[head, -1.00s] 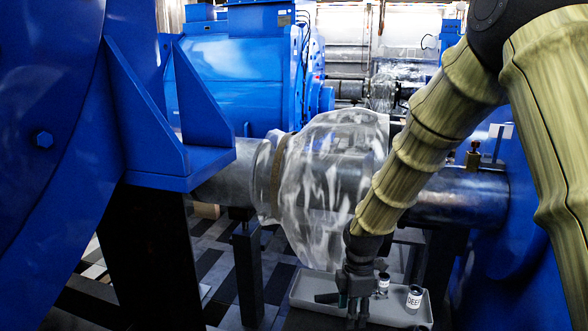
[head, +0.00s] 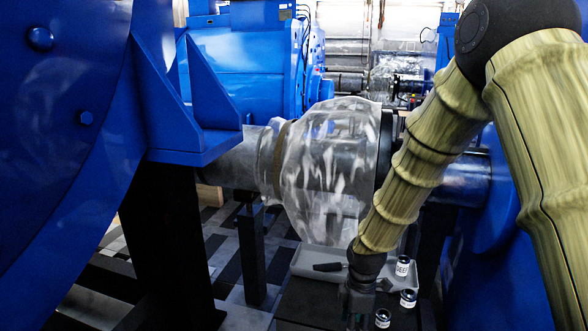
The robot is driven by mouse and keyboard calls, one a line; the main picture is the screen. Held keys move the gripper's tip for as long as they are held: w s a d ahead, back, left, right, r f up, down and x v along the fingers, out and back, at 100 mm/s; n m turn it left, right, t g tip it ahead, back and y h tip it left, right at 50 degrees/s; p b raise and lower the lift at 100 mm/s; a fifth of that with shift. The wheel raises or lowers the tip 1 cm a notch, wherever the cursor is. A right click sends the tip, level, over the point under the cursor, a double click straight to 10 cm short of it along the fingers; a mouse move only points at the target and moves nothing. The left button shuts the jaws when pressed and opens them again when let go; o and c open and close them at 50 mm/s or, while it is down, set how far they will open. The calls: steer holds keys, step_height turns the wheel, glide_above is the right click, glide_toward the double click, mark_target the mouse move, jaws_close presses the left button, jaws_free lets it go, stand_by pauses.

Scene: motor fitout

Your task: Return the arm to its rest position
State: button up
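My arm comes in from the upper right, bends at a dark joint and hangs down into the lower middle of the head view. My gripper (head: 356,318) points down at its end, in front of the grey tray (head: 300,262). The fingers are dark and small against a dark surface, so I cannot tell whether they are open or shut. I see nothing clearly held. The wrist hides part of the tray.
A dark-handled item (head: 327,267) and a labelled can (head: 402,266) are at the tray. Two more cans (head: 408,298) (head: 383,318) stand in front of it. A plastic-wrapped shaft (head: 325,170) is behind my forearm. Blue machinery (head: 60,120) fills the left; a blue housing stands right.

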steer(key=s+d+f+m, duration=0.1)
steer(key=s+f+m, duration=0.3)
steer(key=s+f, duration=0.45)
steer(key=s+d+f+m, duration=0.2)
steer(key=s+f+m, duration=0.2)
steer(key=s, duration=0.4)
steer(key=s+d+f+m+p, duration=0.1)
steer(key=s+d+f+m, duration=0.1)
steer(key=s+f+m, duration=0.3)
steer(key=s+d+f+m, duration=0.2)
steer(key=s+f+m, duration=0.2)
steer(key=s+f, duration=0.3)
steer(key=s, duration=0.5)
steer(key=shift+s+d+m+p, duration=0.2)
steer(key=shift+d+m+p, duration=0.1)
steer(key=shift+p, duration=0.05)
